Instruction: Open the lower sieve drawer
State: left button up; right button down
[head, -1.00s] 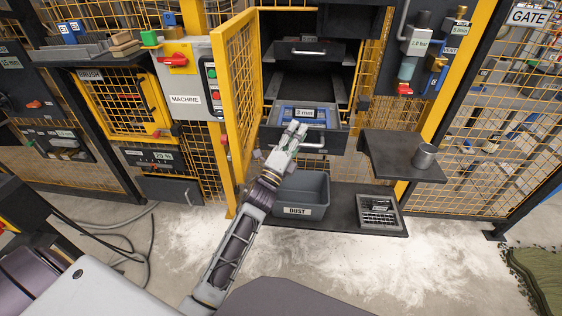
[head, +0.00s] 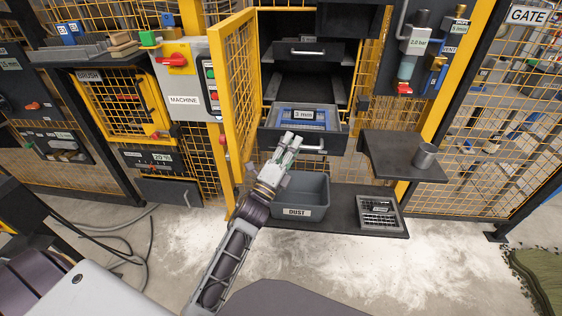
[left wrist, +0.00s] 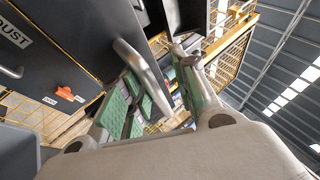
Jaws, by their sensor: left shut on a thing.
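The lower sieve drawer (head: 338,146) stands partly pulled out of the yellow-framed machine in the head view. A blue-edged sieve labelled 3 mm (head: 303,114) shows inside it. Its pale bar handle (head: 313,151) is on the dark front. My left gripper (head: 292,143) is at the left part of this handle, shut on it. In the left wrist view the handle (left wrist: 142,66) runs between the green-padded fingers of the gripper (left wrist: 160,95). The fingers hide part of the handle in the head view. My right gripper is not in view.
An upper drawer (head: 301,52) is above. A yellow mesh door (head: 238,85) stands open just left of the drawer. A grey dust bin (head: 305,192) sits below. A dark shelf (head: 392,165) with a metal cup (head: 425,156) juts out at right.

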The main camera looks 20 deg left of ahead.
pick_arm(q)
jog(key=shift+a+b+v, duration=0.25)
jog(key=shift+b+v, duration=0.2)
jog(key=shift+v, duration=0.95)
jog(key=shift+a+b+v, duration=0.2)
jog(key=shift+b+v, duration=0.25)
jog(key=shift+v, duration=0.95)
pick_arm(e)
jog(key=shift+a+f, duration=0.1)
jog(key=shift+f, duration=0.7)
pick_arm(q)
jog(key=shift+d, duration=0.1)
